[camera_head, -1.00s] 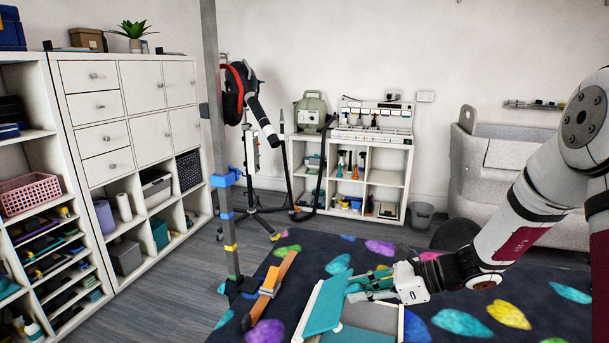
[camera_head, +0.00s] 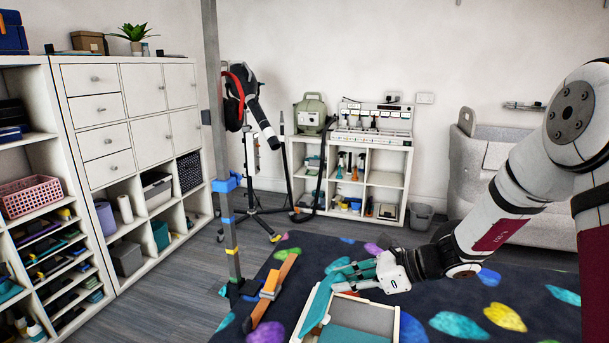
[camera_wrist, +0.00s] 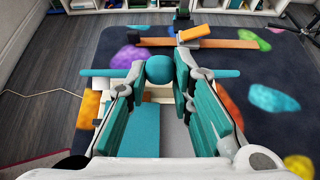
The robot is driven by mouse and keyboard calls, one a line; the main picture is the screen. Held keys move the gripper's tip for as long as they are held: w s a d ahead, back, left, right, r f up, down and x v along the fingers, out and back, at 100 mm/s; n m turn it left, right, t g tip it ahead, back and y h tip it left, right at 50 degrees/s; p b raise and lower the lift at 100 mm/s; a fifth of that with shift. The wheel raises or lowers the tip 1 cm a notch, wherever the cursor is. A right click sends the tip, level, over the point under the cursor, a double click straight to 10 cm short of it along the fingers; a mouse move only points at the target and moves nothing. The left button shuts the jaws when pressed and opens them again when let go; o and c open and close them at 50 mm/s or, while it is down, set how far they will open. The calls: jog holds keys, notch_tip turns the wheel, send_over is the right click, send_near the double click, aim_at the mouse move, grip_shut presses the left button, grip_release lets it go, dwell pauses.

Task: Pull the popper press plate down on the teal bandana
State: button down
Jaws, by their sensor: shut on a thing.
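My gripper (camera_head: 350,272) is at the plate's upper end. In the wrist view, my gripper (camera_wrist: 160,72) is shut on a round teal knob (camera_wrist: 158,68) on a teal crossbar (camera_wrist: 220,73). The fingers hide part of the box.
A brown strap with an orange block (camera_head: 272,280) lies left of the press, beside a grey upright post (camera_head: 228,215) with coloured bands. The dark mat with bright spots (camera_head: 460,325) is clear to the right. Shelves (camera_head: 130,150) stand at the left.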

aim_at(326, 291)
jog(key=shift+a+r, duration=0.1)
jog(key=shift+r, duration=0.05)
jog(key=shift+w+a+r+p, duration=0.1)
jog(key=shift+w+a+r, duration=0.15)
jog(key=shift+a, duration=0.4)
jog(key=shift+w+a+r+p, duration=0.2)
jog(key=shift+a+r, duration=0.1)
jog(key=shift+a, duration=0.3)
jog(key=shift+w+a+r+p, duration=0.1)
jog(key=shift+w+a+r, duration=0.15)
jog(key=shift+a, duration=0.5)
jog(key=shift+w+a+r, duration=0.15)
jog(key=shift+w+a, duration=0.1)
jog(key=shift+a, duration=0.4)
jog(key=shift+w+a+r, duration=0.1)
jog(key=shift+w+a, duration=0.1)
jog(key=shift+a, duration=0.45)
jog(key=shift+w+a+r, duration=0.15)
jog(key=shift+w+a, duration=0.1)
jog(key=shift+a, duration=0.55)
jog(key=shift+w+a+r, duration=0.15)
jog(key=shift+w+a, duration=0.15)
jog(key=shift+a, duration=0.5)
jog(key=shift+w+a+r, duration=0.15)
jog(key=shift+w+a, duration=0.15)
jog(key=shift+a, duration=0.65)
